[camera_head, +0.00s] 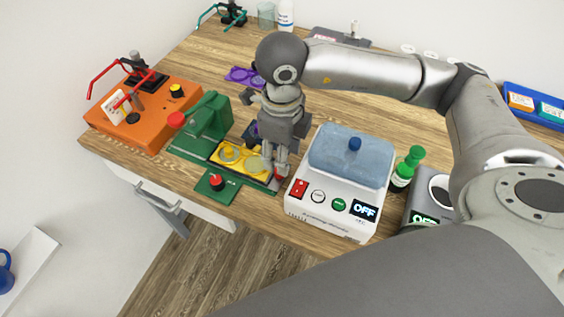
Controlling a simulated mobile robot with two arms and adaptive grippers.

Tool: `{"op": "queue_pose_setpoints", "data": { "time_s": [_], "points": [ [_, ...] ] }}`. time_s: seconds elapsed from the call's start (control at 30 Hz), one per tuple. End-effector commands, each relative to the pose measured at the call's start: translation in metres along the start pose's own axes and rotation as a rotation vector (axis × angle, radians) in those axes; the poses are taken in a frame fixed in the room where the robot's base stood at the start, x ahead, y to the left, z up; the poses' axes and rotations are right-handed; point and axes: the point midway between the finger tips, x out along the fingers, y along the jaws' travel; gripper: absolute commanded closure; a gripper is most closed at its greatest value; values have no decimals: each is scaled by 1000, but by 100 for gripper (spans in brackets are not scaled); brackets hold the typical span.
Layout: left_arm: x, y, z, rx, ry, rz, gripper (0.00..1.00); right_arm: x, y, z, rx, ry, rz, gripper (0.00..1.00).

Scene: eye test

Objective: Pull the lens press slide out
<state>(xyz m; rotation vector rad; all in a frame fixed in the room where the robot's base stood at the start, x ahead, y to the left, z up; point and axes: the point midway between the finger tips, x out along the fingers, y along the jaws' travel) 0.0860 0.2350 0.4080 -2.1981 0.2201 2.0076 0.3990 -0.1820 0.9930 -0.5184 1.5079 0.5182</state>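The lens press (208,118) is a dark green machine with a red knob on its left, near the front edge of the bench. Its slide carries a yellow tray (221,162) with round pieces on it, out to the right of the press body. A small red knob (278,177) shows at the slide's right end. My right gripper (273,174) points down at that end, its fingertips at the red knob. I cannot tell whether the fingers are closed on it; the gripper hides part of the slide and tray. My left gripper is not in view.
A white ultrasonic cleaner (322,206) with a blue lid stands close right of my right gripper. A green box with a red button (216,181) sits in front of the press. An orange device (143,122) stands left. A green bottle (406,167) stands right. Bare wood lies behind the press.

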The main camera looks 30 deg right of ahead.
Motion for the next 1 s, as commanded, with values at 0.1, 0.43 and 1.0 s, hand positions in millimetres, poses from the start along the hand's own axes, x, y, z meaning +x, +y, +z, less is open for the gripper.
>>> {"op": "queue_pose_setpoints", "data": {
  "time_s": [0.1, 0.43, 1.0],
  "points": [
    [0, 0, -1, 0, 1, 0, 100, -26, 0, 1, -1, -4, -2, 57],
    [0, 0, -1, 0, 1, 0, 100, -59, 0, -1, 0, 1, 0, 57],
    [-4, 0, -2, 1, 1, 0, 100, -64, 0, -1, 0, 2, 0, 57]
  ]
}}
